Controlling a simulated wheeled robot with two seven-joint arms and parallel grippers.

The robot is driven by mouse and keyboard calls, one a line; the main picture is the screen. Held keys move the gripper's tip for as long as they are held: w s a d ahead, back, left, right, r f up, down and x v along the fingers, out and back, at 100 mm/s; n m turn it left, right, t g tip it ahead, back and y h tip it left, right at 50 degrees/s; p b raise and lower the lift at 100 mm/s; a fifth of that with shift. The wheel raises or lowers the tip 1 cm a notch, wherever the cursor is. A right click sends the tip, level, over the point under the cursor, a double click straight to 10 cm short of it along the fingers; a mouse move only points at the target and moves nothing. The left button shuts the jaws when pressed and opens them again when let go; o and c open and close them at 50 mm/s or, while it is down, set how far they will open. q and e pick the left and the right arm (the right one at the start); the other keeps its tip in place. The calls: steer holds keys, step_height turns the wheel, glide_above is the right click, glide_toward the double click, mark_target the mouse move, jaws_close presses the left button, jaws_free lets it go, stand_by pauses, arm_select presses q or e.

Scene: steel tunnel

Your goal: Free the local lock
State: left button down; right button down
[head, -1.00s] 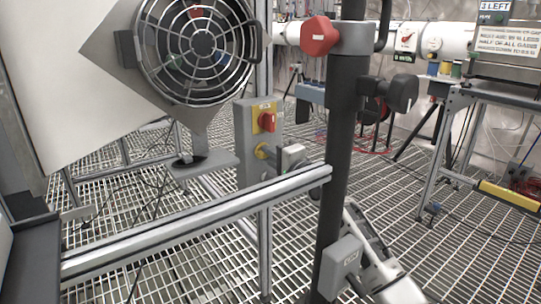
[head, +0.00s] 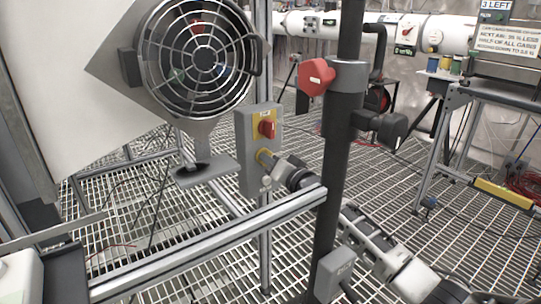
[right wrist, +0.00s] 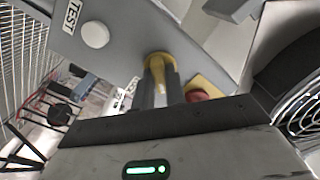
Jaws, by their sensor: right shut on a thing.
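The grey switch box (head: 244,150) is mounted upright left of the dark pole. Its front has a yellow plate with a red rotary knob (head: 267,129). The yellow lock part (head: 264,155) sits low on the box. My right gripper (head: 273,163) reaches it from the right, behind the pole. In the right wrist view, my right gripper (right wrist: 160,88) is shut on the stem of the yellow lock part (right wrist: 157,64), with a finger on each side. The red knob (right wrist: 197,96) shows beside the fingers, partly hidden. My left gripper is not in view.
A dark vertical pole (head: 338,170) with a red clamp knob (head: 316,77) stands in front of my right forearm. A metal rail (head: 210,250) crosses below the box. A caged fan (head: 200,55) is at upper left. Grating floor lies all around.

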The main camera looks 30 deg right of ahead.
arm_select(q)
steer(key=p, duration=0.2)
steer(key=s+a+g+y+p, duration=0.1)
steer(key=p, duration=0.1)
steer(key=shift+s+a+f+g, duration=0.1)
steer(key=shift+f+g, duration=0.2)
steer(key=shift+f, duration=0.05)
arm_select(e)
steer(key=n, duration=0.8)
steer(key=c, duration=1.4)
jaws_free()
steer(key=shift+c, duration=0.2)
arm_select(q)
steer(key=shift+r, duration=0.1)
arm_select(e)
steer(key=shift+s, duration=0.1)
